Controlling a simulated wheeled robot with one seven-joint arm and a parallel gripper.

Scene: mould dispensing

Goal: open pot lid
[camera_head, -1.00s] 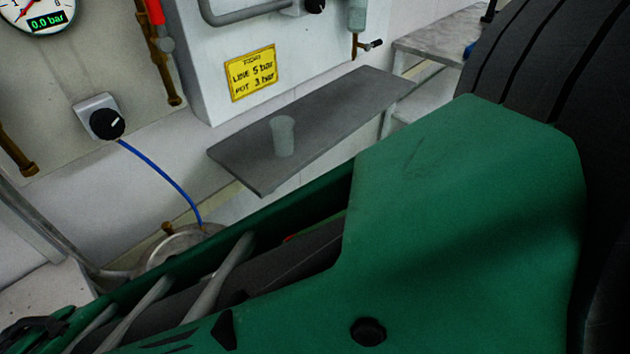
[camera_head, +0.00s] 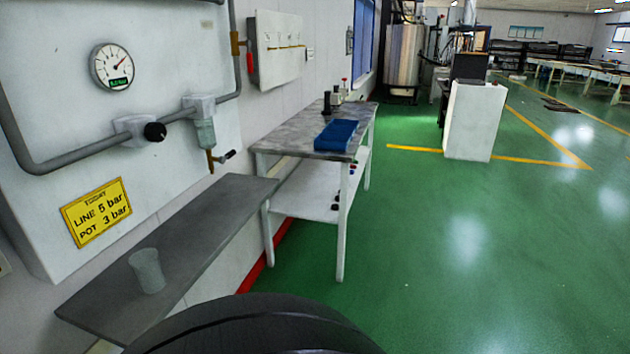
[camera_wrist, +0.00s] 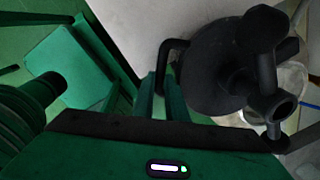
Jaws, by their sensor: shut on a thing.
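My gripper is shut on what I take to be the pot lid. I cannot make out clearly where the fingers end and the held part begins. The head view shows neither the pot nor my gripper.
A translucent cup (camera_head: 147,271) stands on a grey shelf (camera_head: 205,225). Above it are a yellow sign (camera_head: 97,212), a gauge (camera_head: 112,67) and a valve knob (camera_head: 155,131). A table (camera_head: 275,140) with a blue item (camera_head: 340,136) stands beyond. Green floor (camera_head: 430,260) is open at right.

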